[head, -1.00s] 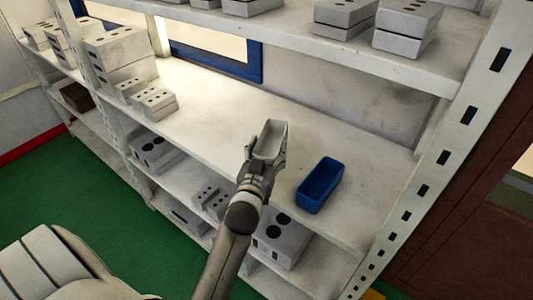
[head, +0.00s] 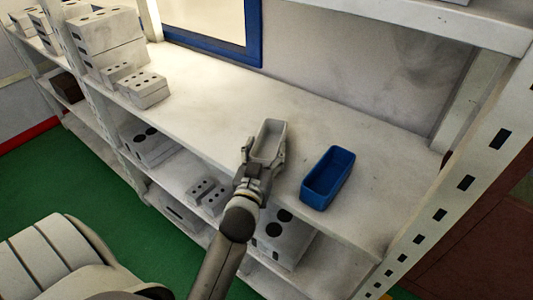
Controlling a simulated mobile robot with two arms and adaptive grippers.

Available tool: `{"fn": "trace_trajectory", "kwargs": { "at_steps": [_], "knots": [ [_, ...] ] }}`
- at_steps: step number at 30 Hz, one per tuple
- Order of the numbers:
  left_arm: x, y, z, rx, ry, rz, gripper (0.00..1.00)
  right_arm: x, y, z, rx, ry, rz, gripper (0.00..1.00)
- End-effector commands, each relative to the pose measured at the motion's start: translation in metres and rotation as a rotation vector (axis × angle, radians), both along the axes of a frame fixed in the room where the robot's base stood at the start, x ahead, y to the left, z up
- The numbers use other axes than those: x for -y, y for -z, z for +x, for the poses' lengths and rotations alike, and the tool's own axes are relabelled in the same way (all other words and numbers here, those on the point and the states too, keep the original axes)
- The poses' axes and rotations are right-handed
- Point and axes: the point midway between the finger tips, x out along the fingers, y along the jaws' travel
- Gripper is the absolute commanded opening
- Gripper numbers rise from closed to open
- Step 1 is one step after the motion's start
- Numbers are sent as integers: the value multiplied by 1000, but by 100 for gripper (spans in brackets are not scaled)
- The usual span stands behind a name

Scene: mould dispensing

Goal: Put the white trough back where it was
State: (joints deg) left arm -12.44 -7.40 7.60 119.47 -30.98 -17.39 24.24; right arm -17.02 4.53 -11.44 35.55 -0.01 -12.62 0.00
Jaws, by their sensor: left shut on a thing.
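The white trough (head: 269,141) is an open, light grey-white rectangular box in the head view, at the middle shelf left of a blue trough. My left gripper (head: 262,160) is shut on the near end of the white trough. The trough is upright, over or on the shelf; I cannot tell whether its base touches, as the gripper hides part of it. My right gripper is not in view.
The blue trough (head: 328,178) stands to the right on the middle shelf (head: 205,105). White blocks with dark holes (head: 145,88) stand at the shelf's left. More blocks (head: 283,238) sit on the lower shelf. A perforated upright (head: 467,183) bounds the right side. Shelf behind the trough is clear.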

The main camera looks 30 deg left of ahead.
Motion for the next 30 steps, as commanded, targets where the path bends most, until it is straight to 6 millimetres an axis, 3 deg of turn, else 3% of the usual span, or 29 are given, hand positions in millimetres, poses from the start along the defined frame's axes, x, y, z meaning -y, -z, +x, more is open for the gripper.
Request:
{"fn": "trace_trajectory", "kwargs": {
  "at_steps": [10,11,15,30],
  "knots": [
    [0,5,0,-3,0,-2,36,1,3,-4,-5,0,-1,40],
    [0,4,0,-4,0,-1,66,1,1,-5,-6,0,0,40],
    [0,4,0,-4,0,-1,84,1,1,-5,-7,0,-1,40],
    [0,-1,0,-3,0,0,84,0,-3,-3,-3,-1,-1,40]
  ]
}}
